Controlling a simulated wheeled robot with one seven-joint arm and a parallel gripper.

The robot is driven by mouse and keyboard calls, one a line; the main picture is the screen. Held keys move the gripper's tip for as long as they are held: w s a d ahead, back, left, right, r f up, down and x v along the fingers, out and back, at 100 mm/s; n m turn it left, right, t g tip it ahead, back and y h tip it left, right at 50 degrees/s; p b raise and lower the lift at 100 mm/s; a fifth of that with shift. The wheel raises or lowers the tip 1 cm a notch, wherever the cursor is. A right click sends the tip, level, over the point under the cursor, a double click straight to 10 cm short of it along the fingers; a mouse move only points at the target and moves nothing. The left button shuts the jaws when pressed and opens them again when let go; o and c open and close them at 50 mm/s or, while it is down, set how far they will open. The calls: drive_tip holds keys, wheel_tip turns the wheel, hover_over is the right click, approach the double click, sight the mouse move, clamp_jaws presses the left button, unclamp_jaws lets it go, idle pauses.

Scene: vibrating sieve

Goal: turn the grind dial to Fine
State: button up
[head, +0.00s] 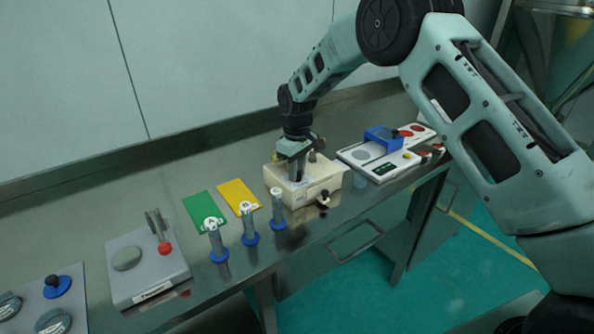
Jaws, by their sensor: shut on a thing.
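A cream box-shaped machine (326,180), which looks like the grinder, stands on the steel bench in the head view. A small dark-and-pale knob (323,198) sticks out of its front side. My gripper (296,174) points down onto the left part of its top. The fingers are shut on a small part there, apparently the grind dial, which they mostly hide. The dial's marks, including Fine, are too small to read.
Several grey cylinders with blue bases, one of them (249,225), stand left of the machine, near green (203,209) and yellow (238,195) mats. A grey unit with a red knob (165,248) is farther left. A white panel with a blue frame (383,139) lies right.

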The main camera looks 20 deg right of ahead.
drive_tip(key=shift+m, duration=0.3)
drive_tip(key=o, duration=1)
wheel_tip(320, 180, up, 18)
drive_tip(key=b, duration=0.2)
drive_tip(key=shift+f+b, duration=0.25)
drive_tip(key=shift+b, duration=0.15)
